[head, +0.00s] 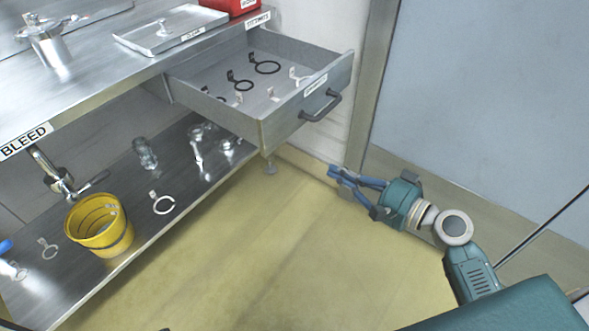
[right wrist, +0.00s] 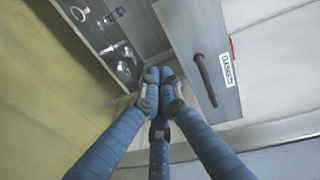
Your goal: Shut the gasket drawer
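The gasket drawer (head: 283,130) is a grey metal drawer under the bench top. It is pulled well out, with a dark bar handle (head: 322,106) and a label on its front. Black and pale ring gaskets lie inside. In the right wrist view the drawer front (right wrist: 188,38) with its "GASKETS" label and handle (right wrist: 205,80) is at upper right. My right gripper (head: 338,176) is below and to the right of the drawer front, apart from it. Its blue fingers are drawn together at the tips (right wrist: 160,76) with nothing visible between them. My left gripper is out of view.
The lower shelf holds a yellow bucket (head: 99,228) and metal fittings. A wall stands close on the right. The floor (head: 260,250) before the bench is clear.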

